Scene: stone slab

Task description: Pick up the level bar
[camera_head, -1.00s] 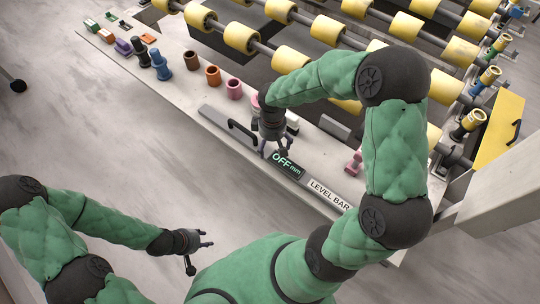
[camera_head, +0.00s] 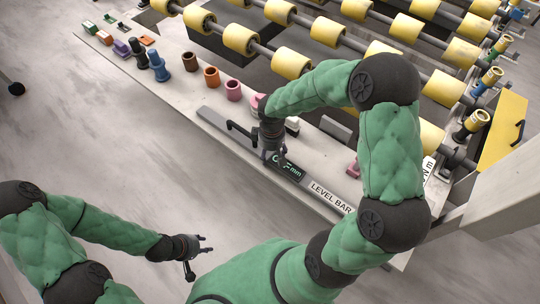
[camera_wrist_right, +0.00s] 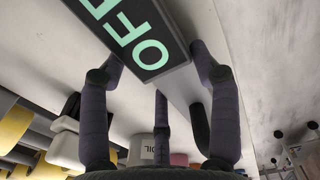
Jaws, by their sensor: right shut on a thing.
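The level bar (camera_head: 312,187) is a long dark grey bar with a display reading "OFF mm", a white "LEVEL BAR" label and a black handle (camera_head: 241,132). It lies along the near edge of the stone slab. My right gripper (camera_head: 273,157) is shut on the bar at the display and hides part of the lettering. In the right wrist view, its dark fingers (camera_wrist_right: 158,75) stand around the dark display block (camera_wrist_right: 135,35). My left gripper (camera_head: 204,244) is open and empty over the floor at the lower left, apart from the bar.
Coloured cups, including a brown one (camera_head: 211,77) and a pink one (camera_head: 233,90), stand on the pale slab (camera_head: 185,85) behind the bar. Yellow rollers (camera_head: 291,63) fill the back. A yellow panel (camera_head: 503,130) stands at right.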

